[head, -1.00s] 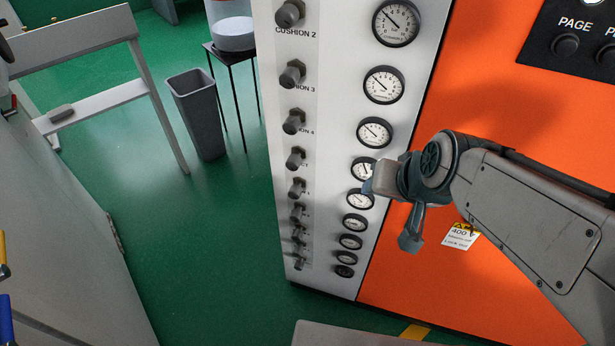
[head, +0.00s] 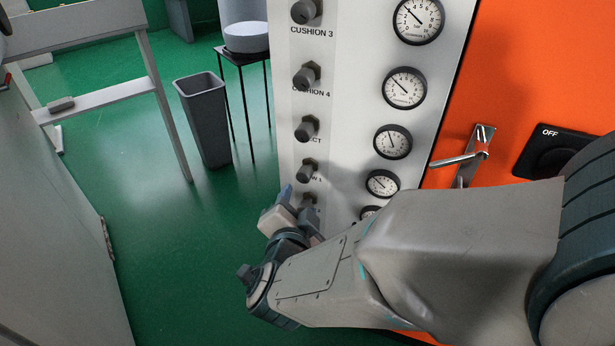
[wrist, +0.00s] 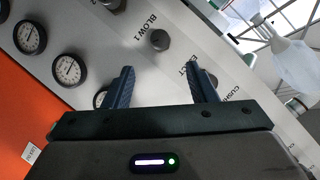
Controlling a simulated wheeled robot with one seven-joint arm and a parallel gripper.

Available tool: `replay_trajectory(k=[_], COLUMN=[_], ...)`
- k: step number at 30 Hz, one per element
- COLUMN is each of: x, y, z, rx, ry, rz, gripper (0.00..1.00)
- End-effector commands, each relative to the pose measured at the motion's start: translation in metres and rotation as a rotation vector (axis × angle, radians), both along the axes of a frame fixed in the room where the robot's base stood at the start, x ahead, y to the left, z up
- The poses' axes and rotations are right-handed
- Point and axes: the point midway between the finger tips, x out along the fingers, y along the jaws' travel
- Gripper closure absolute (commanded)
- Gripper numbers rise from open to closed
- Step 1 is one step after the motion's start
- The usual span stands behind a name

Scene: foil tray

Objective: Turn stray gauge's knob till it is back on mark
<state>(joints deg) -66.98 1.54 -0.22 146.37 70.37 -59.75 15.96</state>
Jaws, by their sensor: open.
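A column of round knobs runs down the white panel beside a column of dial gauges. In the head view, the EJECT gauge (head: 393,142) has a steeper needle than the CUSHION 4 gauge (head: 404,88) and the BLOW 1 gauge (head: 382,184), whose needles lean up and left. The EJECT knob (head: 307,129) stands left of its gauge. My gripper (head: 298,207) is low at the panel's left edge, below the BLOW 1 knob (head: 307,171). In the wrist view my gripper (wrist: 163,85) is open and empty. The BLOW 1 knob (wrist: 160,40) shows beyond the fingertips; the right finger partly covers the EJECT knob.
My forearm hides the lower gauges. A metal handle (head: 465,158) sticks out from the orange door. A grey bin (head: 205,120) and a black stand (head: 240,57) are on the green floor left of the panel, where some floor is clear.

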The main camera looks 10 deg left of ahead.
Motion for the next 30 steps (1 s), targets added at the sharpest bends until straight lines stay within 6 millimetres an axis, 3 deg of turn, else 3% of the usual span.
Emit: replay_trajectory(k=[5,18,24,30], x=[0.019,0.105,0.125,0.13], y=[0.002,0.015,0.019,0.019], z=[-0.007,-0.031,-0.036,-0.037], rx=[0.0,-0.002,0.0,-0.001], ry=[-0.002,-0.003,-0.003,-0.002], rz=[-0.008,-0.007,-0.004,-0.003], gripper=[0.48,0.48,0.48,0.48])
